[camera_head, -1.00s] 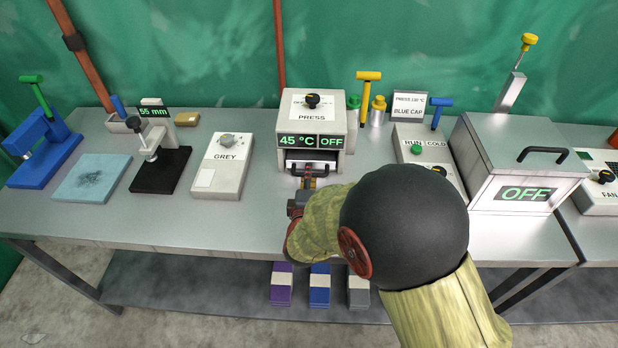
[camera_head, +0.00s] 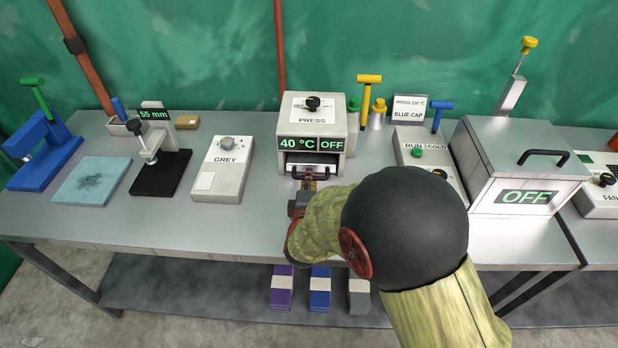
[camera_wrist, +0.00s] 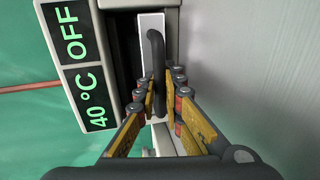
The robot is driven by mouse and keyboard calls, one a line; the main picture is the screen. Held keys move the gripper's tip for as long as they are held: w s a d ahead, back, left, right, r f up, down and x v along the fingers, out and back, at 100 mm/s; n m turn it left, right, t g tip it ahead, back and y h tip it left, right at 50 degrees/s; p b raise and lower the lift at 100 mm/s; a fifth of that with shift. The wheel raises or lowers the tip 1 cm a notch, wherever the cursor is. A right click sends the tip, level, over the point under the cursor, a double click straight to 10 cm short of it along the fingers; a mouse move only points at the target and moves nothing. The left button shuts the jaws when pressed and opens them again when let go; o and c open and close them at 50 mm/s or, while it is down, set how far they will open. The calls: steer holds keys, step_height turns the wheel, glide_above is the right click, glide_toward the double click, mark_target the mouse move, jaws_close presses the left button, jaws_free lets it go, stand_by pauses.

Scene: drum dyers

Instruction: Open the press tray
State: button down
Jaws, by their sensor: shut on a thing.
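The press (camera_head: 312,128) is a pale box on the bench with a black knob on top and a display reading 40 °C and OFF. Its tray (camera_head: 302,168) shows as a pale strip below the display, a little way out of the slot. The tray's black handle (camera_head: 327,176) is in front; in the wrist view the handle (camera_wrist: 156,50) is a dark bar between the fingers. My gripper (camera_head: 308,182) is shut on this handle, and its yellow-sided fingers (camera_wrist: 160,92) lie either side of it. The tray's inside is mostly hidden.
The grey box (camera_head: 222,168) stands left of the press and the run/cold box (camera_head: 428,160) right of it. A yellow T-handle (camera_head: 369,90) and small caps stand close behind on the right. Bare bench (camera_head: 255,225) lies in front.

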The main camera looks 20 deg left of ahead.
stand_by(0.6)
steer(key=f+p+v, duration=0.1)
steer(key=p+v, duration=0.1)
steer(key=v, duration=0.3)
steer(key=f+p+v, duration=0.1)
steer(key=p+v, duration=0.1)
steer(key=v, duration=0.3)
steer(key=f+p+v, duration=0.1)
steer(key=p+v, duration=0.1)
steer(key=v, duration=0.2)
steer(key=shift+s+d, duration=0.15)
steer(key=shift+s, duration=0.55)
steer(key=c, duration=2)
jaws_free()
steer(key=shift+o, duration=0.2)
steer(key=v, duration=1.2)
